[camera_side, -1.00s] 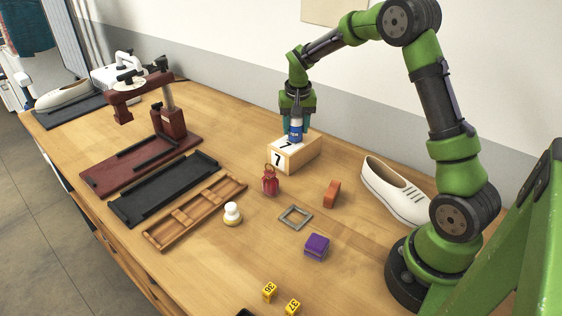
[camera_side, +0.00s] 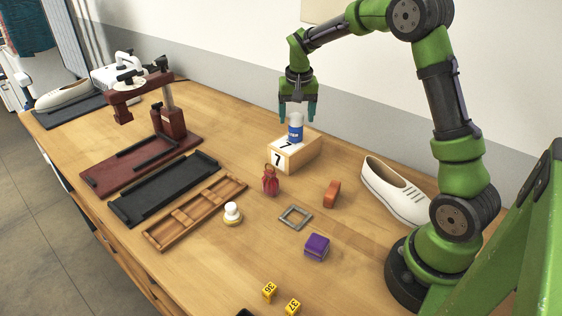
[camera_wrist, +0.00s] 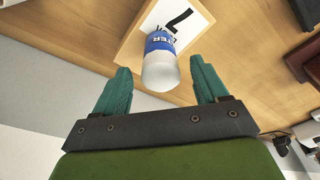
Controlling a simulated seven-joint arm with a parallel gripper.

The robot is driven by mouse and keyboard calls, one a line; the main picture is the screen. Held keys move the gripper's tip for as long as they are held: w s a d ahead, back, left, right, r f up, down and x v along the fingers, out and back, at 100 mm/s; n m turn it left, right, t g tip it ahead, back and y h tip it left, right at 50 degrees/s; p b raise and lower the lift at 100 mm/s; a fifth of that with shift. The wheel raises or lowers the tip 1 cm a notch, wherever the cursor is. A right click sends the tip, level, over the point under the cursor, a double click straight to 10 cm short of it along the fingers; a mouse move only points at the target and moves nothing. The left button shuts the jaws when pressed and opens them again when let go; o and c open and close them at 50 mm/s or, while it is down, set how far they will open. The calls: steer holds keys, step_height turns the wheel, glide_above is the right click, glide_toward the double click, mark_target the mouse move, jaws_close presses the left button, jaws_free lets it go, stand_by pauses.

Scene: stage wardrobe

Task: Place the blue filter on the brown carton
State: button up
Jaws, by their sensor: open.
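A red lantern-like object (camera_side: 270,181) stands in front of the carton. An orange block (camera_side: 332,193), a grey square frame (camera_side: 296,217), a purple block (camera_side: 317,246) and a white shoe (camera_side: 396,190) lie nearby. A wooden tray (camera_side: 195,212) is at left.

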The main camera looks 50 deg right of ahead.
steer(key=r, duration=0.7)
steer(key=shift+s+a+r, duration=0.2)
steer(key=shift+s+a, duration=0.2)
steer(key=s+a+r+n+t+y, duration=0.1)
steer(key=s+a+r+n+t, duration=0.1)
steer(key=s+a, duration=0.7)
steer(key=s+a+r+n+t+y, duration=0.2)
steer(key=s+a+n+t, duration=0.1)
steer(key=s+a, duration=0.6)
steer(key=s+t, duration=0.1)
steer(key=s, duration=0.2)
steer(key=shift+s, duration=0.15)
